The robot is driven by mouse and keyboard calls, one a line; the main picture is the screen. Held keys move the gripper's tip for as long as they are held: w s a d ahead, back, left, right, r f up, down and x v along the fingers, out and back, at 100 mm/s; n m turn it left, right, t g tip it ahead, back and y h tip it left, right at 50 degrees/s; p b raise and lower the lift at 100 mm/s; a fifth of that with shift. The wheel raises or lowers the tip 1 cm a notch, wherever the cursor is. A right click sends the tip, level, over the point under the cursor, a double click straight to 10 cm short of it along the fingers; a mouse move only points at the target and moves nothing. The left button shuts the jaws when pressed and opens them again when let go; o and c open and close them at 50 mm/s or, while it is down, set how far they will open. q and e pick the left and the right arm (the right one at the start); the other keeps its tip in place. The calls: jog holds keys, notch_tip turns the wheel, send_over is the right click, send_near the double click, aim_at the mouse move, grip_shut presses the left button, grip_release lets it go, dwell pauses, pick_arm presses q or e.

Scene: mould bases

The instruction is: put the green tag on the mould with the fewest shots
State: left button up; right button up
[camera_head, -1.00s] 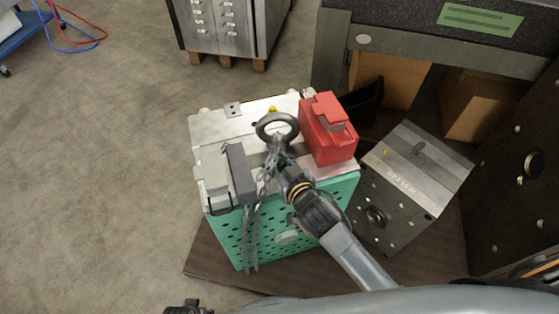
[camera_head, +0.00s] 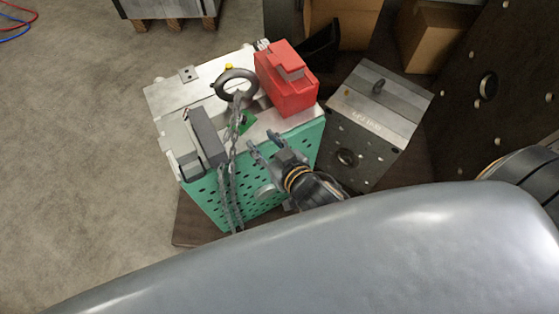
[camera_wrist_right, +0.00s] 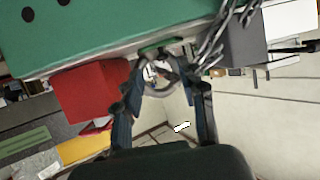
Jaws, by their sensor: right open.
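A small green tag (camera_head: 245,122) lies on the metal top of the large mould with a teal perforated face (camera_head: 290,158), near its lifting ring (camera_head: 235,84) and chain. In the right wrist view, a green piece (camera_wrist_right: 158,44) shows at the edge of that top, beyond the fingers. My right gripper (camera_head: 264,139) is open and empty, in front of the top's near edge and apart from the tag. A smaller grey mould (camera_head: 382,110) stands to the right; its lettering is too small to read. My left gripper is not in view.
A red box (camera_head: 288,82) and a grey block (camera_head: 206,137) sit on the large mould's top. The chain (camera_head: 235,150) hangs down its teal face. A dark plate with holes (camera_head: 505,115) stands at the right.

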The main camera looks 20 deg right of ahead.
jog(key=s+d, duration=0.1)
jog(key=s, duration=0.5)
jog(key=shift+s+d, duration=0.2)
jog(key=shift+s, duration=0.05)
jog(key=s+d+f+g+h, duration=0.1)
jog(key=d+f+g, duration=0.1)
jog(key=f, duration=0.8)
jog(key=s+d+f+g+h, duration=0.1)
jog(key=d+f+g, duration=0.15)
jog(key=f, duration=0.75)
jog(key=s+d+f+g, duration=0.2)
jog(key=s+f, duration=0.3)
jog(key=f, duration=0.3)
jog(key=s+d+f+g, duration=0.2)
jog(key=s+f+g, duration=0.2)
jog(key=f, duration=0.5)
jog(key=shift+s+d+g+h, duration=0.3)
jog(key=shift+s+d+g, duration=0.1)
jog(key=shift+s, duration=0.6)
jog(key=shift+c, duration=0.4)
